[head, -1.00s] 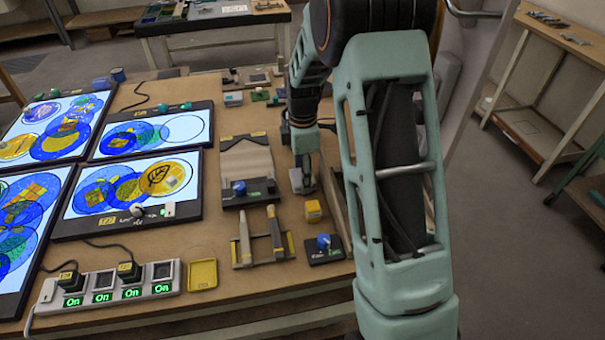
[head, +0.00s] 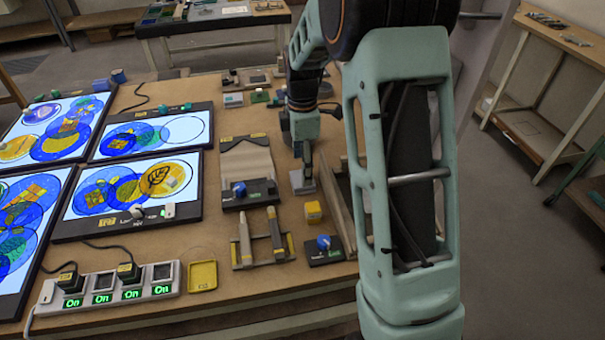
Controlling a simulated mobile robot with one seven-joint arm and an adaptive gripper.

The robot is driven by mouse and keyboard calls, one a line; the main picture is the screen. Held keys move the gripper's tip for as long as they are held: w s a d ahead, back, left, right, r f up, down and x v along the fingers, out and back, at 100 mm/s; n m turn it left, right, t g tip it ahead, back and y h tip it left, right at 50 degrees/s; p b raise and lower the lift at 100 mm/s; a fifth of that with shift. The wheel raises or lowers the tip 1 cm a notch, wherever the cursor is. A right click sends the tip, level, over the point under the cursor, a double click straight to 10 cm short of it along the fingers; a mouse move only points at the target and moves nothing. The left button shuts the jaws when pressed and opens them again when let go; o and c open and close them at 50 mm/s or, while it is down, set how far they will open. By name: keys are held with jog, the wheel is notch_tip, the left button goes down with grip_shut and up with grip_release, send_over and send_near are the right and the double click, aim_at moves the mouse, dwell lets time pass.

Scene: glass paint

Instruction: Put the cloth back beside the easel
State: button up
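My gripper (head: 303,168) points down over the right part of the workbench, at the end of my arm. It is small and partly dark, so I cannot tell its finger opening. A pale grey item (head: 301,184) is directly below or at its fingertips; I cannot tell whether it is held. A beige, cloth-like sheet (head: 247,162) lies on a dark stand with a blue knob, left of my gripper. I cannot tell for sure that it is the cloth. Several lit panels with blue and yellow glass designs, such as the near one (head: 185,163), stand at left; no easel is clearly identifiable.
A wooden board (head: 340,205) stands upright close to the right of my gripper. A tool rack (head: 262,240), a yellow block (head: 313,212), a blue-knobbed box (head: 323,252), a yellow tray (head: 203,274) and a power strip (head: 110,287) occupy the front of the bench.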

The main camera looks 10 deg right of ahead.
notch_tip(320, 180, up, 8)
jog(key=shift+f, duration=0.15)
dwell(0.4)
